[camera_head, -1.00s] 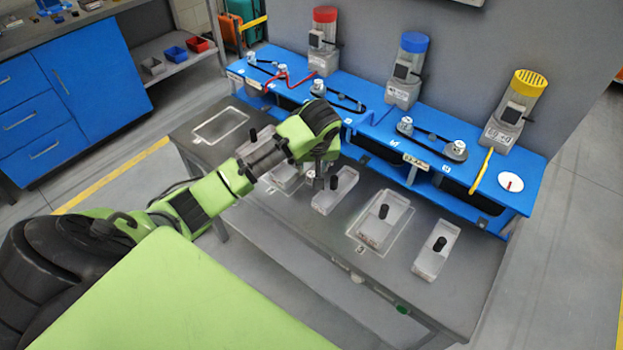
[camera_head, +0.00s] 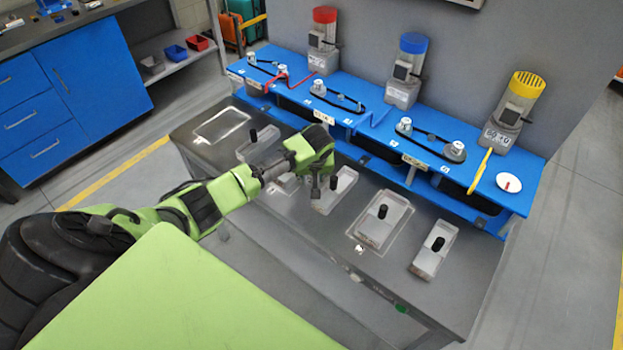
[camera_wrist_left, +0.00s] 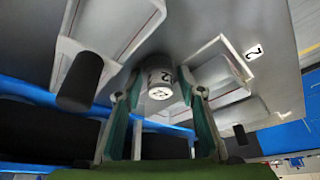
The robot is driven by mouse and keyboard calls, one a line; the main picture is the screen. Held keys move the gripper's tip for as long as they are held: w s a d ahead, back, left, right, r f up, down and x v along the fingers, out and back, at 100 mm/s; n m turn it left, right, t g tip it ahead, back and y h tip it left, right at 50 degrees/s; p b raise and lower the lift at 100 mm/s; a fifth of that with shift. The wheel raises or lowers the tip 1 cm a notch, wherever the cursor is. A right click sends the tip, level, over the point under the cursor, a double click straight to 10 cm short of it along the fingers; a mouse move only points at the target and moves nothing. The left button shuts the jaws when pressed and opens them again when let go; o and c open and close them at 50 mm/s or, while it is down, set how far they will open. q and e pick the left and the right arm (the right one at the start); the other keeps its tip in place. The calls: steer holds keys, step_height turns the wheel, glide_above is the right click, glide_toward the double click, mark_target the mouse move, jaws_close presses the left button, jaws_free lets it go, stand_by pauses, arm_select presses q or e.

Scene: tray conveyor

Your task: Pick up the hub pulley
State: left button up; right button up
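The hub pulley (camera_wrist_left: 160,76) is a whitish cylinder with dark marks on its side and small holes in its near face. It shows in the left wrist view between the two fingers of my left gripper (camera_wrist_left: 161,92). The fingers lie against its sides, and I see no clear gap. In the head view my left gripper (camera_head: 316,190) points down over the grey table, just left of a clear tray (camera_head: 322,207) with a black peg. The pulley is too small to make out there. My right gripper is not in view.
More clear trays with black pegs stand on the grey table, including one at the middle right (camera_head: 402,209) and one at the right (camera_head: 426,267). An empty outlined spot (camera_head: 220,125) is at the left.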

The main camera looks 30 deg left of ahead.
arm_select(q)
steer(key=c, duration=0.9)
steer(key=shift+r, duration=0.1)
